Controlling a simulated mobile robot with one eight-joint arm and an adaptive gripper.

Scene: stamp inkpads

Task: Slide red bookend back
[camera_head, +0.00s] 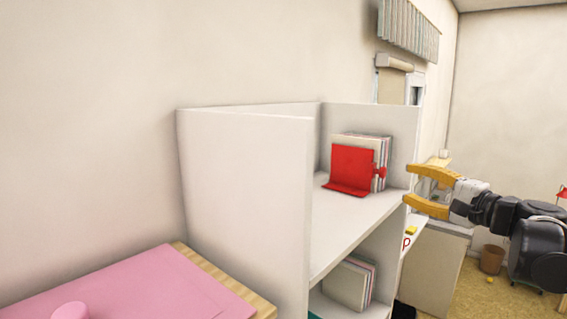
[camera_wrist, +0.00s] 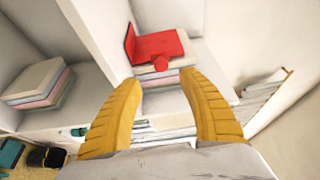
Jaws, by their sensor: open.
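The red bookend (camera_head: 352,168) stands on the upper shelf of the white shelf unit, with its flat foot toward the left and its upright plate against a row of books (camera_head: 382,150). A small red knob sticks out at its right side. In the wrist view the red bookend (camera_wrist: 157,46) lies ahead, beyond the fingertips, with the books (camera_wrist: 162,76) beside it. My gripper (camera_head: 410,184) is open and empty, outside the shelf's right edge and apart from the bookend. Its yellow fingers (camera_wrist: 166,82) also show in the wrist view, spread around empty space.
The white shelf unit (camera_head: 245,190) has a tall left side panel and a back wall. The upper shelf is bare left of the bookend. More books (camera_head: 350,282) stand on the lower shelf. A pink mat (camera_head: 150,285) lies on a wooden table at front left.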

